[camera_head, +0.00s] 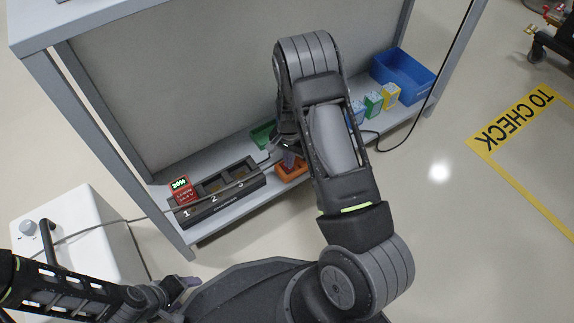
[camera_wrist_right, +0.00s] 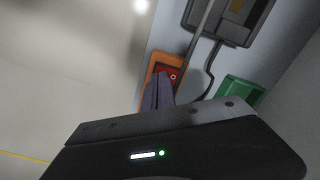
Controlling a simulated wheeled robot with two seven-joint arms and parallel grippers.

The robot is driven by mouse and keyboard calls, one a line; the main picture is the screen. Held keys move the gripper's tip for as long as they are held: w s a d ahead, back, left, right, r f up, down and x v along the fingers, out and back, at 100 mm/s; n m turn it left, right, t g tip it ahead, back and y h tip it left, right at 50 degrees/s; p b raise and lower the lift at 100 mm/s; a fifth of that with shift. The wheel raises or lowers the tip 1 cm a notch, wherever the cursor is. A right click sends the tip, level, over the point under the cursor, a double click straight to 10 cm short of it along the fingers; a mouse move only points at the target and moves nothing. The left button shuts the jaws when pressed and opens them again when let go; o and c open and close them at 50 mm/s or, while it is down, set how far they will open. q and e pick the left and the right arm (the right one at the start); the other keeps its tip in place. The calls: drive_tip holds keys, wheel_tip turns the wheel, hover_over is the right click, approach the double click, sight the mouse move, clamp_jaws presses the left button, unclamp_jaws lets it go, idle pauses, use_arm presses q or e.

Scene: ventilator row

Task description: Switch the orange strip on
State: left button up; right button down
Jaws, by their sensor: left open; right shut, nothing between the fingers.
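The orange strip (camera_head: 293,173) lies on the low shelf, to the right of the black numbered dock. In the right wrist view the orange strip (camera_wrist_right: 164,59) has a red rocker switch (camera_wrist_right: 172,75) with a small light mark. My right gripper (camera_head: 288,160) points down at the strip, fingers together and empty. In the right wrist view its fingertips (camera_wrist_right: 160,82) are at the switch's edge and hide part of it and of the strip. I cannot tell whether they touch. My left gripper (camera_head: 186,284) is open and empty at the lower left, away from the shelf.
The black dock (camera_head: 222,203) holds a red battery (camera_head: 182,190) reading 20% in slot 1. A green bin (camera_head: 262,135) sits behind the strip; small boxes and a blue bin (camera_head: 404,76) stand right. A grey cable crosses the dock. A white cabinet (camera_head: 75,225) stands left.

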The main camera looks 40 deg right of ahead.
drive_tip(key=shift+f+b, duration=0.7)
drive_tip(key=shift+f, duration=0.25)
idle(0.7)
wheel_tip(320, 180, up, 7)
drive_tip(key=p, duration=0.6)
idle(0.7)
